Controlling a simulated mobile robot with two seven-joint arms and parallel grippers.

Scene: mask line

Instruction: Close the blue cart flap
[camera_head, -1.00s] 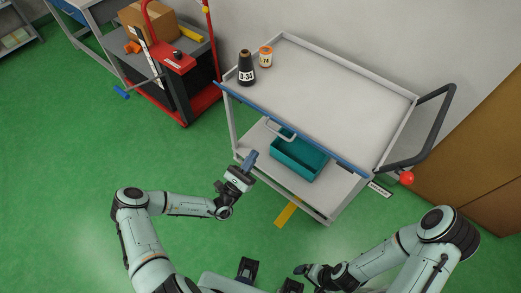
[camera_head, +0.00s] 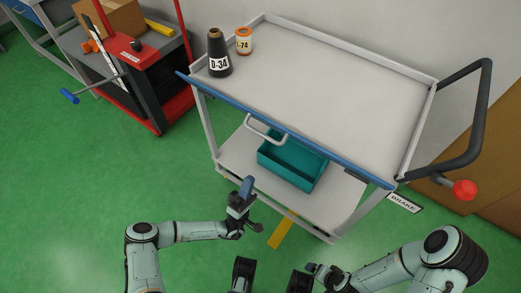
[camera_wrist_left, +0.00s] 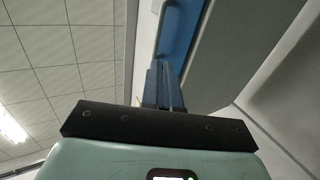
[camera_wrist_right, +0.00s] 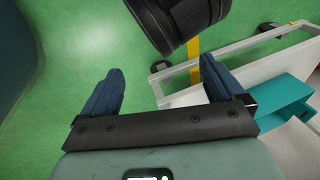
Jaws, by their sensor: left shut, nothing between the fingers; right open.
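The blue flap (camera_head: 290,130) shows as a thin strip along the near edge of the grey cart's (camera_head: 325,75) top tray. A pale U-shaped handle (camera_head: 264,130) sticks out from it. In the left wrist view the blue flap (camera_wrist_left: 186,38) lies beyond the fingertips, with part of its handle at its left. My left gripper (camera_head: 248,186) is shut and empty, in front of the cart and below the flap; I see no contact. My right gripper (camera_wrist_right: 160,85) is open and empty in the right wrist view, with floor and the cart's lower shelf beyond it.
A teal bin (camera_head: 292,162) sits on the lower shelf. A dark D-34 cone (camera_head: 219,55) and an orange-and-white jar (camera_head: 244,41) stand at the tray's far left corner. A red trolley (camera_head: 160,75) is at left; a red brake knob (camera_head: 465,190) is at right. Green floor is free at left.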

